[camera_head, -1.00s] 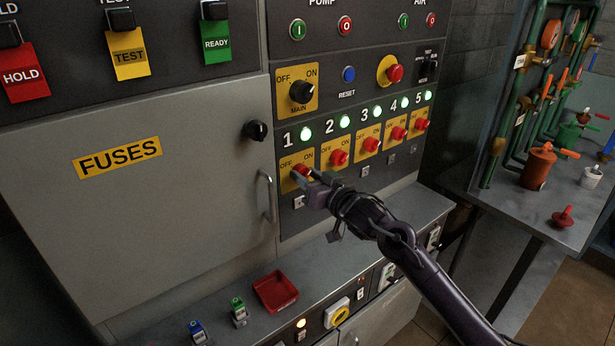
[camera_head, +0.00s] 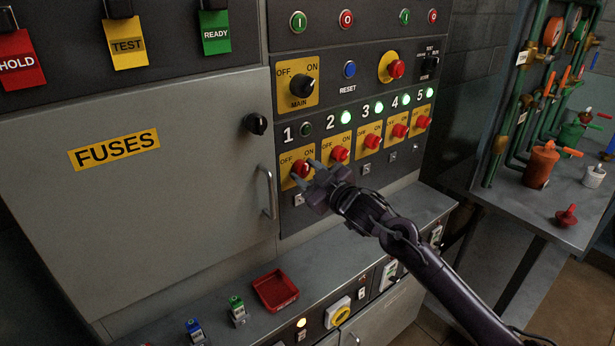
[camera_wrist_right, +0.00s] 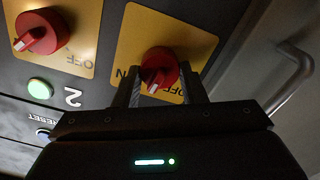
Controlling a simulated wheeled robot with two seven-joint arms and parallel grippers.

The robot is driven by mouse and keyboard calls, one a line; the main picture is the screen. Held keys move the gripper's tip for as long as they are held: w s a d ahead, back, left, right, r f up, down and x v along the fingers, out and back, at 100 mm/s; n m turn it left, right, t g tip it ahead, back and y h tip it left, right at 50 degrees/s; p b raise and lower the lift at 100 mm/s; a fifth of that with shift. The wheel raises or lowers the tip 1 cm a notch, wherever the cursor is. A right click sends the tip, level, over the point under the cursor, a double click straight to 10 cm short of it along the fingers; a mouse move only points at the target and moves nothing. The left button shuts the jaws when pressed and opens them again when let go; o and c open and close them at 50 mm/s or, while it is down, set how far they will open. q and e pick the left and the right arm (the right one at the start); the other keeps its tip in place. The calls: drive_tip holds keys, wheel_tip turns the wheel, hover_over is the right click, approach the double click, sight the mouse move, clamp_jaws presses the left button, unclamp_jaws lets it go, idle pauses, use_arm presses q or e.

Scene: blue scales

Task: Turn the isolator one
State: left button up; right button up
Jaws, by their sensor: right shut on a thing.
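The isolator one knob (camera_head: 300,169) is a red rotary switch on a yellow OFF/ON plate (camera_head: 285,163) at the left end of the isolator row. My right gripper (camera_head: 309,172) is at this knob, shut on it. In the right wrist view the red knob (camera_wrist_right: 160,68) sits between the two dark fingers (camera_wrist_right: 165,90), its pale pointer slanting. The lamp (camera_head: 306,130) above knob one is dark. My left gripper is not in view.
Isolator knob two (camera_head: 340,153) sits close to the right, its lamp (camera_head: 345,117) lit green like those further along. The fuse door handle (camera_head: 268,191) is just left of my gripper. A ledge with a red tray (camera_head: 276,291) lies below.

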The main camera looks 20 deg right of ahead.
drive_tip(key=n+b, duration=0.1)
drive_tip(key=n, duration=0.1)
drive_tip(key=n+b, duration=0.1)
drive_tip(key=n, duration=0.1)
drive_tip(key=shift+f+n, duration=0.2)
drive_tip(key=shift+n, duration=0.1)
drive_tip(key=n+b, duration=0.3)
drive_tip(key=n, duration=0.3)
drive_tip(key=shift+a+b, duration=0.1)
drive_tip(key=shift+b, duration=0.25)
drive_tip(key=o, duration=1)
drive_tip(key=shift+s, duration=0.1)
drive_tip(key=shift+s+d, duration=0.2)
drive_tip(key=shift+s, duration=0.1)
drive_tip(key=b+v, duration=0.1)
drive_tip(key=v, duration=0.6)
drive_tip(key=shift+r+b, duration=0.1)
drive_tip(key=shift+b, duration=0.25)
drive_tip(key=shift+a, duration=0.1)
